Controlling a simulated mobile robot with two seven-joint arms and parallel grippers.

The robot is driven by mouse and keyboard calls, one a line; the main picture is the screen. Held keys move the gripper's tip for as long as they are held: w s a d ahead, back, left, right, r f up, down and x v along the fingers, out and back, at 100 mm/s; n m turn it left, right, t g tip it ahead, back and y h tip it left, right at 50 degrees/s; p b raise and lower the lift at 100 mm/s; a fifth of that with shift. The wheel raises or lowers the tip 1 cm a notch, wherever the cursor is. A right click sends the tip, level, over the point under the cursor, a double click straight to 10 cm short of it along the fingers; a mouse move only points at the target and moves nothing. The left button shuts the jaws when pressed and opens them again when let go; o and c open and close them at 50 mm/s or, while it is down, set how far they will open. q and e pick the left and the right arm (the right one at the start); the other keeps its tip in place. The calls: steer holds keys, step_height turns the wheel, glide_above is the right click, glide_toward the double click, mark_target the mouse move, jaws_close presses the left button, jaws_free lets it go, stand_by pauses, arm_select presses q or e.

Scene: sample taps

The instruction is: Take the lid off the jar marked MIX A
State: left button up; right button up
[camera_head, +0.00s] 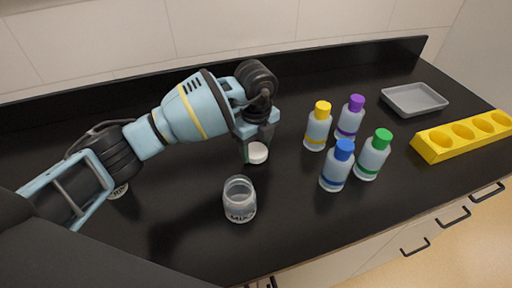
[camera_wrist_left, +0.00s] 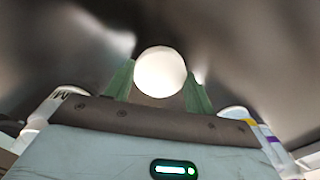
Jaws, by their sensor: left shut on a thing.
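A clear glass jar (camera_head: 240,203) stands upright and open, without a lid, on the black counter near the middle of the head view. Its label reads "MIX"; the letter after it is not legible. My left gripper (camera_head: 258,148) is behind the jar and apart from it, pointing down. It is shut on a round white lid (camera_head: 257,154), which also shows between the green fingers in the left wrist view (camera_wrist_left: 160,72). I cannot tell whether the lid touches the counter. Another jar (camera_head: 118,191) is mostly hidden behind my left arm. My right gripper is not in view.
Right of the jar stand bottles with yellow (camera_head: 318,128), purple (camera_head: 350,118), blue (camera_head: 337,168) and green (camera_head: 373,156) caps. A grey tray (camera_head: 388,101) and a yellow rack with holes (camera_head: 432,152) lie farther right. The counter's front middle is clear.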

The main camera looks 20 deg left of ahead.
mark_target(256, 151)
arm_select(q)
steer(key=shift+f, duration=0.3)
steer(key=shift+f, duration=0.15)
steer(key=o, duration=1.1)
step_height(256, 151, up, 12)
steer(key=shift+r+p, duration=0.15)
steer(key=shift+p, duration=0.2)
steer(key=shift+s, duration=0.1)
